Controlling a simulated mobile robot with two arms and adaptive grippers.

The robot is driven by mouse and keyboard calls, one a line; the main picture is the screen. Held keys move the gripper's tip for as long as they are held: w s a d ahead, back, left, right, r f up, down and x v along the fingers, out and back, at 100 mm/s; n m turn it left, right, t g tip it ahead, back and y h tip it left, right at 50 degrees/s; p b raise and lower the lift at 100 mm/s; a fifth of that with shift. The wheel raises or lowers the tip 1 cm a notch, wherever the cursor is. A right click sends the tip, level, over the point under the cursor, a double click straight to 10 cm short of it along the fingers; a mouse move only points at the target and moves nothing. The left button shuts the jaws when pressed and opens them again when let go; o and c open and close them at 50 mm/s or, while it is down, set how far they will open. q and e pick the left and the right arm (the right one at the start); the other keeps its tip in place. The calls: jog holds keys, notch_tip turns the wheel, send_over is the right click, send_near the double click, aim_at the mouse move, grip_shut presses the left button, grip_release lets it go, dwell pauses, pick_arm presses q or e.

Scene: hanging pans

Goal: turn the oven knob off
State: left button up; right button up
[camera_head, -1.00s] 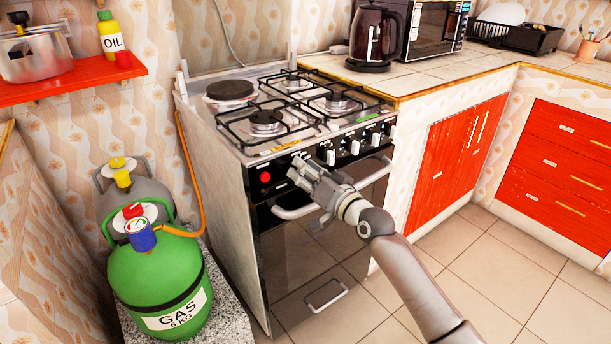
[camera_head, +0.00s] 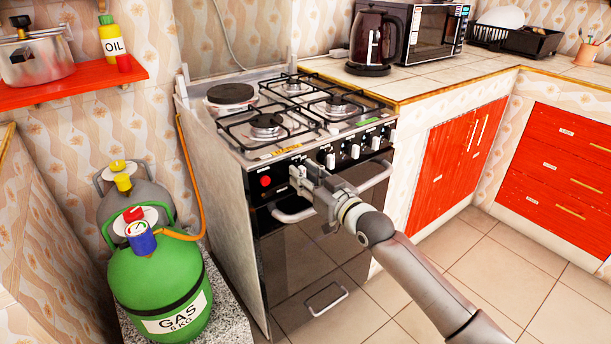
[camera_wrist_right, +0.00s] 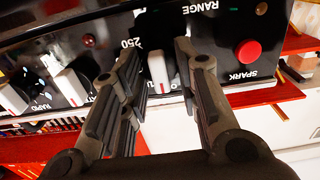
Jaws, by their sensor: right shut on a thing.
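The black stove front carries a row of white knobs, and the leftmost one is the oven knob (camera_head: 297,171), partly covered by my fingers. My right gripper (camera_head: 304,180) reaches the panel from the front right and is shut on this knob. In the right wrist view, the oven knob (camera_wrist_right: 158,67) stands between the two dark fingers of my right gripper (camera_wrist_right: 160,75), near an upside-down "250" mark. The knob's white face with a red line shows there. Its exact angle is hard to read in the head view. My left gripper is not in view.
A red spark button (camera_head: 265,181) sits left of the knob. More white knobs (camera_head: 354,151) lie to the right. The oven handle (camera_head: 375,179) runs just below my gripper. A green gas bottle (camera_head: 160,280) stands left of the stove. Floor (camera_head: 540,290) at right is clear.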

dwell(0.3)
jog(key=o, duration=0.9)
jog(key=shift+o, duration=0.7)
jog(key=v, duration=1.2)
